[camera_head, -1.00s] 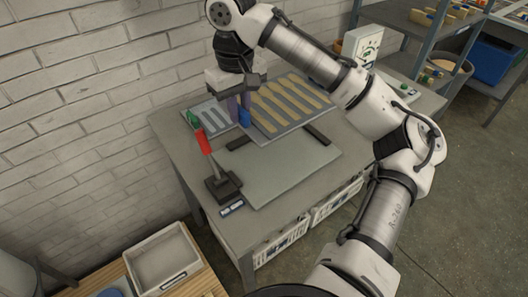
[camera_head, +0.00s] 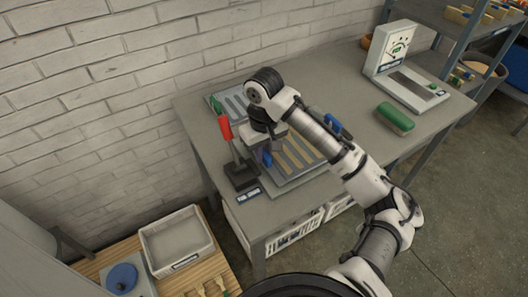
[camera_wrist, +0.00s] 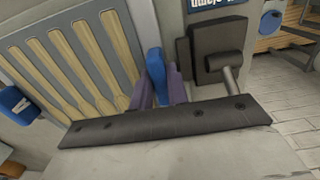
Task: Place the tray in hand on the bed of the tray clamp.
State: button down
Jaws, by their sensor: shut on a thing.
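The grey tray (camera_wrist: 20,49) with several wooden spoons (camera_wrist: 85,60) is held by its blue handle (camera_wrist: 155,75) in my gripper (camera_wrist: 160,92), whose purple fingers close on that handle. In the head view my gripper (camera_head: 267,153) is at the tray's left end; a second blue handle (camera_head: 332,123) shows at its far right end. The tray lies over the bed (camera_head: 262,189) of the tray clamp, beside the black clamp base (camera_head: 240,175) and its upright red lever (camera_head: 225,127). Whether the tray touches the bed, I cannot tell. My arm hides part of it.
Behind the clamp lies a grey rack (camera_head: 232,100). A green-topped block (camera_head: 395,117) and a scale (camera_head: 400,65) stand on the table's right side, with free room between.

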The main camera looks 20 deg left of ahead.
jog(key=shift+f, duration=0.2)
jog(key=shift+f, duration=0.1)
jog(key=c, duration=1.4)
grip_release()
jog(key=shift+o, duration=0.2)
notch_tip(320, 180, up, 12)
jog(key=shift+r, duration=0.2)
